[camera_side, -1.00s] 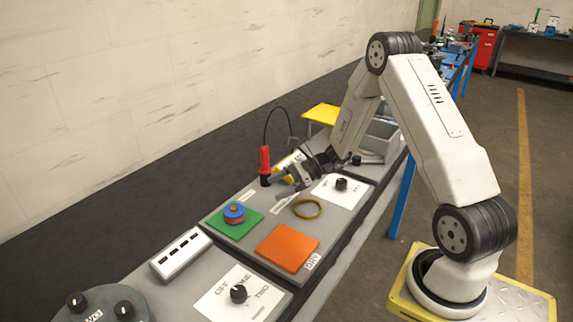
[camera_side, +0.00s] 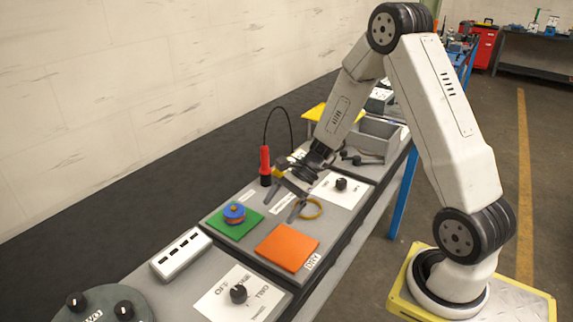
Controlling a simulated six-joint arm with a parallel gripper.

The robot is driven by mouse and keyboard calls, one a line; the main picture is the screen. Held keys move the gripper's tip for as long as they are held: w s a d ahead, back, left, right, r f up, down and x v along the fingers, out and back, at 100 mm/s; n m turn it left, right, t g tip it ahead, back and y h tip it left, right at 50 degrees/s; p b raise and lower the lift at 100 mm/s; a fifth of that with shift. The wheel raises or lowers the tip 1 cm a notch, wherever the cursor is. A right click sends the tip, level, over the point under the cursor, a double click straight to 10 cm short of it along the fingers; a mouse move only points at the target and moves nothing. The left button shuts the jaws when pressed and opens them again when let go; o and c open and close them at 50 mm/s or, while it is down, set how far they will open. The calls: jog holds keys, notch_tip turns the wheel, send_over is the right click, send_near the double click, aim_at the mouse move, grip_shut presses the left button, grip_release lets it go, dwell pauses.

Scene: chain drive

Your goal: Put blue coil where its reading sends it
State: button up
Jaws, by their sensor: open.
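A blue coil (camera_side: 234,211) with an orange band sits on the green square pad (camera_side: 221,228). An orange square pad (camera_side: 281,251) lies to its right, with a label reading "DRY" at its corner. A brass-coloured ring (camera_side: 312,209) lies on the grey panel behind the orange pad. My gripper (camera_side: 282,204) is open and empty above the panel, between the coil and the ring, with its fingers pointing down and left. One finger partly covers the ring. A red-handled probe (camera_side: 265,162) with a black cable stands upright at the panel's back edge.
A white card with a black knob (camera_side: 341,184) is right of the ring. Another knob (camera_side: 238,293) on a white card and a white strip with several dark slots (camera_side: 181,253) are nearer. A grey bin (camera_side: 376,138) and a yellow platform (camera_side: 320,114) stand behind.

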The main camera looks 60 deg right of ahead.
jog(key=s+a+r+n+h, duration=0.2)
jog(key=s+n+h, duration=0.2)
jog(key=n, duration=0.5)
jog(key=s+a+r+n+h, duration=0.2)
jog(key=s+n+h, duration=0.3)
jog(key=n, duration=0.5)
jog(key=shift+s+a+r, duration=0.4)
jog(key=shift+s+r, duration=0.15)
jog(key=shift+r, duration=0.05)
